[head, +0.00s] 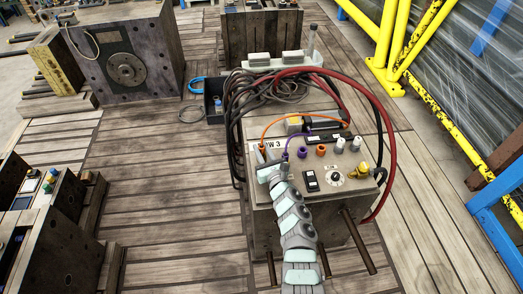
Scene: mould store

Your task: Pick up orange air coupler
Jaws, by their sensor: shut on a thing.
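The thin orange hose (292,116) arches over the top of the grey mould block (262,205). My gripper (269,166) reaches up from the bottom of the head view and is shut at this coupler, whose lower part is hidden by the fingers. A purple hose (291,140) ends just to the right of it. On the block's top, a purple fitting (302,152), an orange fitting (321,150) and two white fittings (340,145) stand in a row.
A black switch (311,181), a round dial (334,177) and a yellow brass fitting (363,170) sit near the gripper. Black and red hoses (385,120) loop around the block. Rods (358,243) stick out in front. Wooden floor to the left (170,200) is clear.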

